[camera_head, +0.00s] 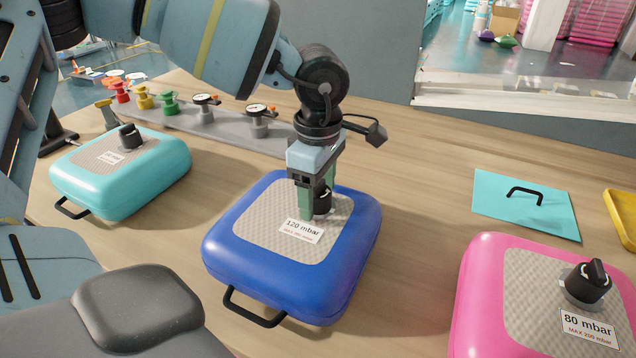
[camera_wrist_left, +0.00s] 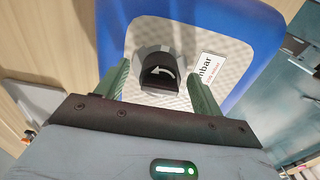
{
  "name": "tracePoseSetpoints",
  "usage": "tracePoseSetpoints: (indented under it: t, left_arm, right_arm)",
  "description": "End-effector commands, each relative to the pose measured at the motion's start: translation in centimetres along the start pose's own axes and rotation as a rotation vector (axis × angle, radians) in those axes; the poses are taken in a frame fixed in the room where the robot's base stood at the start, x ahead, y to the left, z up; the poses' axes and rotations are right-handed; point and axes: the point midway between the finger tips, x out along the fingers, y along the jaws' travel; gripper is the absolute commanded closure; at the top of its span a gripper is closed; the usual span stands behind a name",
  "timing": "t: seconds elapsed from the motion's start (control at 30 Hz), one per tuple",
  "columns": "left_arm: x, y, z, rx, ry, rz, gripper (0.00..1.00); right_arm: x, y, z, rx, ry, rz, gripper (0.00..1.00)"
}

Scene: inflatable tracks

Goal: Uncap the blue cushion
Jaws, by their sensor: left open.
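The blue cushion (camera_head: 285,280) lies on the wooden table in the middle of the head view, with a grey textured patch and a "120 mbar" label (camera_head: 301,231). Its black cap (camera_head: 322,200) sits on the valve on the patch, partly hidden by my gripper in the head view. My left gripper (camera_head: 318,205) points down over the cap, fingers apart. In the left wrist view the cap (camera_wrist_left: 160,75), marked with a white curved arrow, shows between the two green fingers, with gaps at both sides. My right gripper is not in view.
A teal cushion (camera_head: 135,175) lies at left and a pink cushion (camera_head: 485,290) at right, both with black caps. Behind stands a grey rail (camera_head: 225,130) with gauges and coloured valves. A teal panel with a black handle (camera_head: 527,210) and a yellow tray (camera_head: 622,215) lie at right.

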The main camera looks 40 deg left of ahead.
Motion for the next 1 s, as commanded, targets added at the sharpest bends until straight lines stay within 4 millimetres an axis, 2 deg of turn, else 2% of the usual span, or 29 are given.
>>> tracePoseSetpoints:
  t: [0.1,0.4,0.47,0.67,1.0]
  left_arm:
    - [0.0,0.0,0.0,0.0,0.0,0.0,0.35]
    - [0.0,0.0,0.0,0.0,0.0,0.0,0.74]
    - [0.0,0.0,0.0,0.0,0.0,0.0,0.81]
    - [0.1,0.0,0.0,0.061,0.0,-0.001,0.81]
    - [0.1,0.0,0.0,0.32,-0.001,0.0,0.81]
  right_arm:
    - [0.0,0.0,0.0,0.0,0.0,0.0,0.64]
    - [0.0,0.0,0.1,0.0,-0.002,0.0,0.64]
    - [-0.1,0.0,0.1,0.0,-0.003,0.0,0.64]
    - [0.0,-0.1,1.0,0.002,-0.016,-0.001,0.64]
    - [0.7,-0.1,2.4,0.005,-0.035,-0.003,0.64]
